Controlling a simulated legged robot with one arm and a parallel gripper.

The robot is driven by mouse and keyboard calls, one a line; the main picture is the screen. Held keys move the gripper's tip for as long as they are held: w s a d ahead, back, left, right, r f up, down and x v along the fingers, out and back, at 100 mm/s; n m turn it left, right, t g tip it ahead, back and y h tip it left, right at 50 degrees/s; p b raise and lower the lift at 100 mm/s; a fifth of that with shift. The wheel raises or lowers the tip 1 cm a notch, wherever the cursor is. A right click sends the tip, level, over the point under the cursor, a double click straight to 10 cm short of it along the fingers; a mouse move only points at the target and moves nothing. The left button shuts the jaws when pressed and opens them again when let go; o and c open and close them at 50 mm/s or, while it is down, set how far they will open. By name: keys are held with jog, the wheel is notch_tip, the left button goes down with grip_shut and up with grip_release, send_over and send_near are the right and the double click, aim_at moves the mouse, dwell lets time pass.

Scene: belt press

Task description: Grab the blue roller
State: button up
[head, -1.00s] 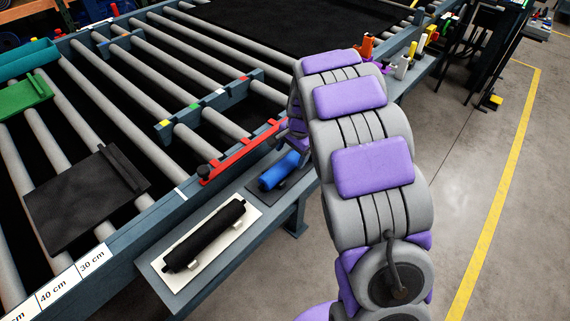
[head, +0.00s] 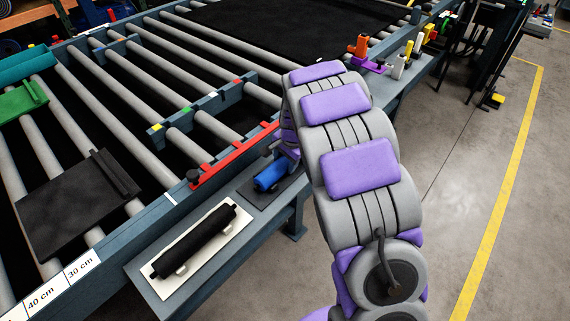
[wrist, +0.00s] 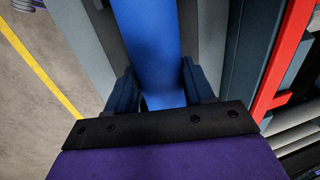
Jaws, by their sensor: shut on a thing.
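The blue roller (head: 270,176) lies on a dark pad on the side shelf in the head view, its right part hidden by my gripper and arm. In the wrist view the blue roller (wrist: 147,45) runs from the top edge down between my two dark fingers. My gripper (wrist: 160,88) is shut on the roller, one finger on each side. In the head view the gripper is largely hidden behind my purple and grey arm. I cannot tell whether the roller is clear of the pad.
A black roller (head: 194,241) rests on a white plate on the shelf, left of the blue one. A red bar (head: 235,156) runs along the conveyor edge beside the shelf. Coloured bottles and an orange item (head: 362,45) stand farther along. Open floor lies to the right.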

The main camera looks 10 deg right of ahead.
aim_at(281, 160)
jog(key=shift+s+a+f, duration=0.1)
jog(key=shift+s+a, duration=0.2)
jog(key=shift+a, duration=0.5)
grip_shut()
jog(key=shift+w+d, duration=0.1)
jog(key=shift+d, duration=0.3)
jog(key=shift+a+r+p, duration=0.2)
jog(key=shift+r+p, duration=0.4)
jog(key=shift+r, duration=1)
jog(key=shift+d+r, duration=0.1)
jog(key=shift+r, duration=0.25)
jog(key=s+d+r+p, duration=0.1)
jog(key=s+d+p, duration=0.1)
jog(key=s+d, duration=0.8)
jog(key=shift+s+d, duration=0.25)
jog(key=shift+s, duration=0.8)
